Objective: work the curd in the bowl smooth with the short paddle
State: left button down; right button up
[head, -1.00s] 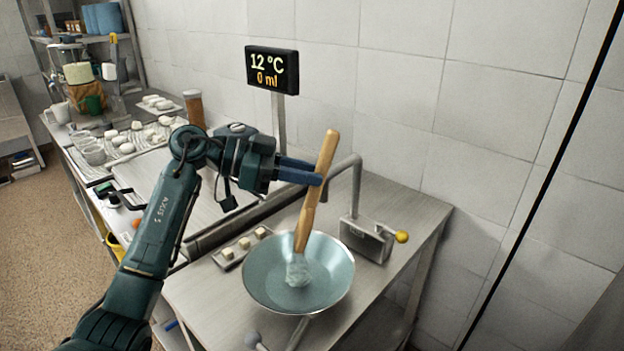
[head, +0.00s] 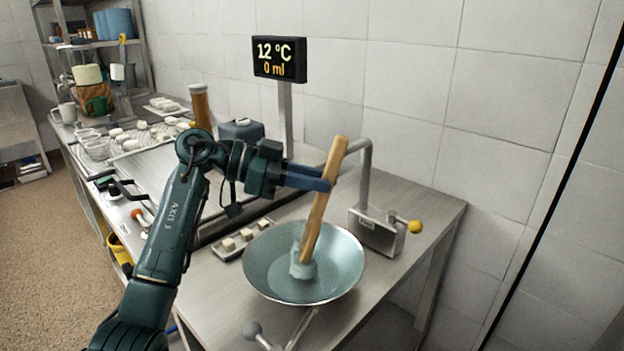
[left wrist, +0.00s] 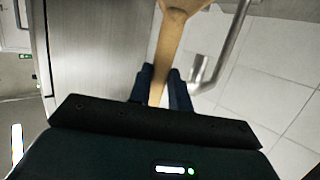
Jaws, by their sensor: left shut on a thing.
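A wide grey-green bowl (head: 345,267) stands on the steel table. My left gripper (head: 322,184) is shut on the handle of the wooden paddle (head: 318,217), above the bowl. The paddle leans with its top to the right, and its lower end is down in the bowl. A pale, bluish lump (head: 302,268) surrounds or coats that lower end; I cannot tell the curd from the paddle tip there. In the left wrist view the paddle handle (left wrist: 168,50) runs between the two dark fingers (left wrist: 163,88). My right gripper is not in view.
A metal spout and box with a yellow knob (head: 415,226) stand right of the bowl. A small tray of white cubes (head: 246,233) lies to its left. A post behind carries a display (head: 279,58) reading 12 °C and 0 ml. A lever with a grey ball (head: 252,329) is in front.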

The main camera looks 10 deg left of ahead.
pick_arm(q)
jog(key=shift+f, duration=0.25)
dwell(0.7)
jog(key=shift+s+p, duration=0.1)
jog(key=shift+p, duration=0.25)
jog(key=shift+s+p, duration=0.45)
jog(key=shift+p, duration=0.15)
jog(key=shift+w+a+p, duration=0.1)
jog(key=shift+w+p, duration=0.5)
jog(key=shift+w, duration=0.4)
jog(key=shift+s+r+p, duration=0.1)
jog(key=shift+s+p, duration=0.45)
jog(key=shift+p, duration=0.45)
jog(key=shift+w+a, duration=0.1)
jog(key=shift+w, duration=0.9)
jog(key=shift+p, duration=0.3)
